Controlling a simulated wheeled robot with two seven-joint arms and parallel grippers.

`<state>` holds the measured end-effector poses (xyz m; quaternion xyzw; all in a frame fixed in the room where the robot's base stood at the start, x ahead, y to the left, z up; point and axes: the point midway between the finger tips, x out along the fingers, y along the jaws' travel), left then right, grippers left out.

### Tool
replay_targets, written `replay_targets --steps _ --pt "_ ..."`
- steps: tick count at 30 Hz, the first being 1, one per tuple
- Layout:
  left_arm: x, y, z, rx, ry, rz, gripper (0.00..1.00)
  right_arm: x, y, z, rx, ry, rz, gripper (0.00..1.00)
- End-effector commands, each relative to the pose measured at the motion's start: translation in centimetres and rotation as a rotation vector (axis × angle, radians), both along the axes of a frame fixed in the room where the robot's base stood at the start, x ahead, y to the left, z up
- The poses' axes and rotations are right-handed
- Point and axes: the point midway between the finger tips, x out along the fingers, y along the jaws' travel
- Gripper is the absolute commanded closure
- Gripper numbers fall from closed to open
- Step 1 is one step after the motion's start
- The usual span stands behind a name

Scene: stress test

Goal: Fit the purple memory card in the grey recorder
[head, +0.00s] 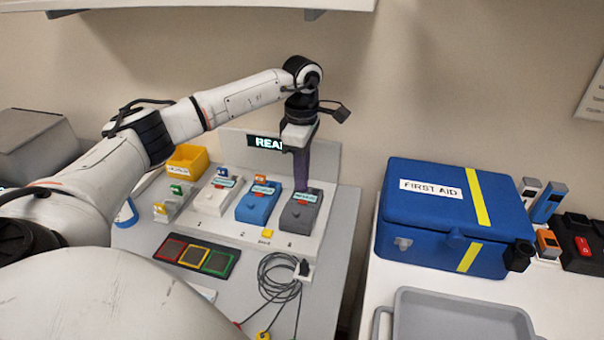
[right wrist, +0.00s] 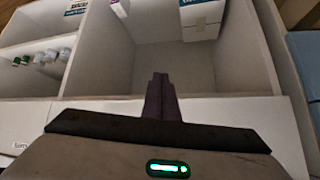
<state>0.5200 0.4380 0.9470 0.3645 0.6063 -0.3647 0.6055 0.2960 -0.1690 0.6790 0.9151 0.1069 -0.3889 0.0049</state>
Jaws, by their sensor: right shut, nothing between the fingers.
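The grey recorder (head: 299,212) stands at the right end of a white stand, with a teal label on top. My left gripper (head: 302,188) points down with its purple fingers at the back of the recorder's top. I cannot tell whether it touches the recorder or whether its fingers are open. I cannot make out the purple memory card; it may be hidden at the fingertips. My right gripper (right wrist: 160,82) is shut and empty, with its purple fingers in front of an open white compartment.
A blue recorder (head: 258,203) and a white recorder (head: 211,200) stand left of the grey one. A yellow bin (head: 187,160), a tricolour tray (head: 197,255) and a coiled cable (head: 277,279) are nearby. A blue first aid box (head: 445,215) and a grey tray (head: 460,299) occupy the right table.

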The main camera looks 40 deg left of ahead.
Motion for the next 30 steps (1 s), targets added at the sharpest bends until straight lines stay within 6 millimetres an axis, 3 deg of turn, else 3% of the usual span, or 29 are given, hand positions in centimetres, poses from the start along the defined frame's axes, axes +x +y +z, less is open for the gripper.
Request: replay_targets --steps 30 --pt "0.0 0.0 3.3 0.0 -0.001 0.0 0.85 0.0 0.0 0.8 0.0 0.0 0.0 1.0"
